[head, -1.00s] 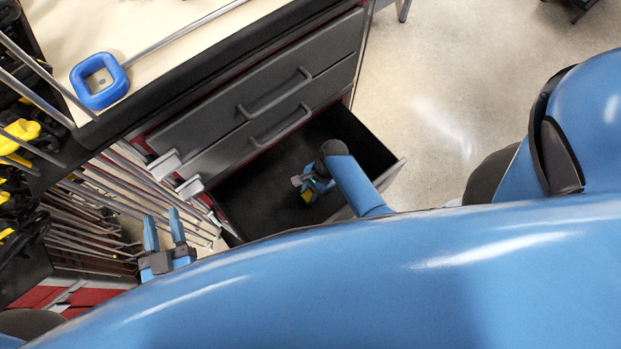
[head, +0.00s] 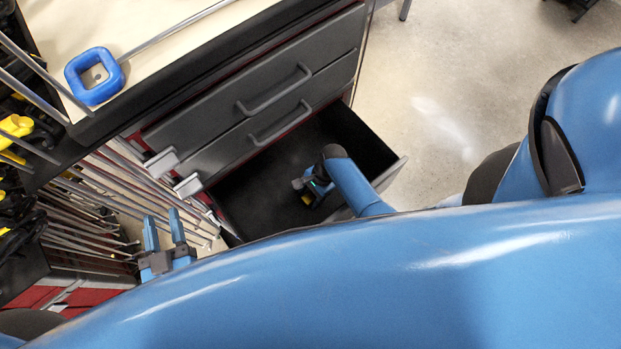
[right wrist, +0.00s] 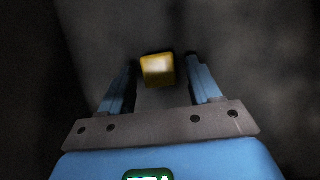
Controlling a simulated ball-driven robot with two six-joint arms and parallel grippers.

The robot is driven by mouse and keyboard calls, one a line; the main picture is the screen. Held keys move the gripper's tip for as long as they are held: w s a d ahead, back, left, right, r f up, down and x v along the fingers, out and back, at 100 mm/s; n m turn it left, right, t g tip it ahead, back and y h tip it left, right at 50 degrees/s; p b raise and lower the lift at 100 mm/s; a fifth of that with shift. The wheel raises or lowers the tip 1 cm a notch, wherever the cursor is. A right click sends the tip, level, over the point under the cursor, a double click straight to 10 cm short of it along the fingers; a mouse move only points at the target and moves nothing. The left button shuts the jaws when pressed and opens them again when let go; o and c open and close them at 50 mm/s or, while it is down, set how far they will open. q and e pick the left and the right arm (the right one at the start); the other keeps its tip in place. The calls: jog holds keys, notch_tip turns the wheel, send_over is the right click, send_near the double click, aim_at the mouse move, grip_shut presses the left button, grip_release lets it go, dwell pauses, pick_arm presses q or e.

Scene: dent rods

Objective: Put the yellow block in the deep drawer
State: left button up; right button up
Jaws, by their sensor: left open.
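The deep bottom drawer (head: 258,175) is pulled open below two shut drawers. My right arm reaches down into it. The yellow block (right wrist: 157,70) lies inside the drawer, between and just past the fingertips of my right gripper (right wrist: 160,72). The fingers stand apart, with a gap on each side of the block. In the head view a small yellow patch of the block shows (head: 306,199) under my right gripper, which hides most of it. My left gripper (head: 162,222) is open and empty, left of the drawer, near the metal rods.
Many thin metal rods (head: 85,195) stick out at the left, close to my left gripper. A blue square ring-shaped tool (head: 94,76) lies on the worktop (head: 150,25). Two shut drawers with handles (head: 275,92) are above the open one. The floor (head: 440,90) at the right is clear.

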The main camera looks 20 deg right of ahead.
jog(key=shift+r, duration=0.1)
jog(key=shift+d+r, duration=0.15)
jog(key=shift+r, duration=0.35)
jog(key=p+v, duration=0.2)
jog(key=v, duration=0.9)
